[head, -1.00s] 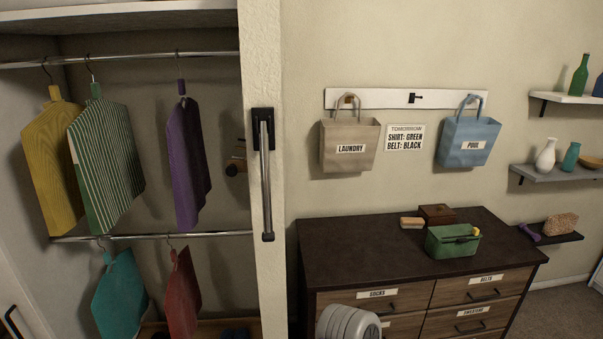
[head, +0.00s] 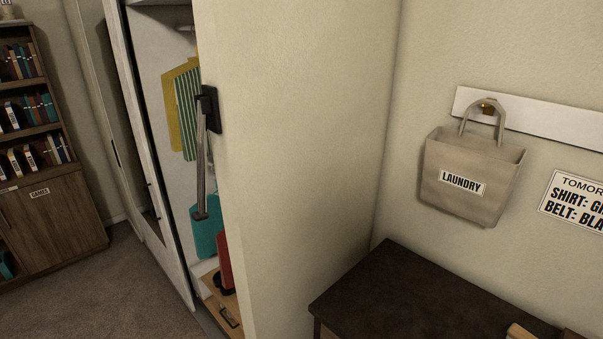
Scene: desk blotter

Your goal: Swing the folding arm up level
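The folding arm (head: 202,165) is a slim metal bar on a dark bracket (head: 208,108) fixed to the front edge of the wardrobe's side panel. It hangs straight down, close along the panel, with a dark tip at its lower end. Nothing hangs on it. Neither of my grippers shows in the head view, so I cannot see where they are or whether they hold anything.
The wide wardrobe side panel (head: 300,150) fills the middle. A dark-topped dresser (head: 420,300) stands at the lower right, below a laundry bag (head: 472,175) on a white hook rail (head: 545,115). A bookcase (head: 45,205) stands far left. Carpet (head: 110,295) before the wardrobe is clear.

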